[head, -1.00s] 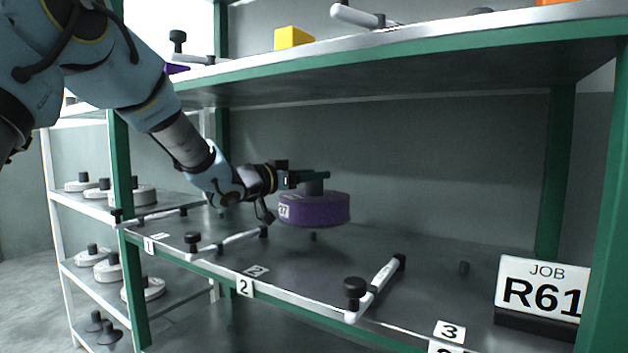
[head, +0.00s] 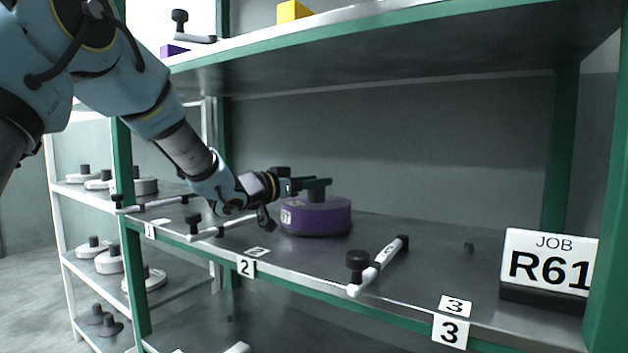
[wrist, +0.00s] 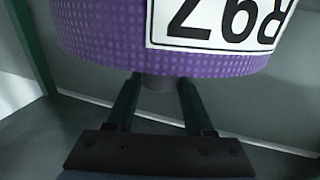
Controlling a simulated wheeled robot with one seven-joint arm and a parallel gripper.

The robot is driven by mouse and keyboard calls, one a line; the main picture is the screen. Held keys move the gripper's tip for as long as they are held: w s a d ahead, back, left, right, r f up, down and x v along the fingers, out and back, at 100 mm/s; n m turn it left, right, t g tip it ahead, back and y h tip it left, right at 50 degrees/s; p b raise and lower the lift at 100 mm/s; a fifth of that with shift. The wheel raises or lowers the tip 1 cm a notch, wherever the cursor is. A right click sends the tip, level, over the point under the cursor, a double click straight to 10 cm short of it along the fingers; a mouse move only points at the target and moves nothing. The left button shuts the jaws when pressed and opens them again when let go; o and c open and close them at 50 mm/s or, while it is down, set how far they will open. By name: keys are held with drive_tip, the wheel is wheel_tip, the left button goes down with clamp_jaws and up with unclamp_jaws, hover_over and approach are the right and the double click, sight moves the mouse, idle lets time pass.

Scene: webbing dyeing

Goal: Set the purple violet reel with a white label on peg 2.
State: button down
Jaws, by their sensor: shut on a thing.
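The purple violet reel (head: 318,218) is at the middle of the shelf in the head view, in the bay behind the "2" label (head: 246,266). My gripper (head: 318,184) is shut on the dark knob on top of the reel. In the wrist view the reel (wrist: 100,40) fills the top, with its white label (wrist: 215,22) partly cut off. The two fingers (wrist: 155,95) close on the knob below it. The reel's underside is at or very near the shelf surface; I cannot tell whether it touches. Peg 2 is hidden, apparently by the reel.
White divider bars with black knobs flank the bay, one at left (head: 222,228) and one at right (head: 378,265). A "JOB R61" sign (head: 548,262) stands at right. The upper shelf (head: 400,55) hangs above.

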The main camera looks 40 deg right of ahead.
drive_tip(key=shift+r, duration=0.1)
drive_tip(key=shift+c, duration=1)
unclamp_jaws()
drive_tip(key=shift+f, duration=0.2)
drive_tip(key=a, duration=1.1)
drive_tip(key=shift+r, duration=0.2)
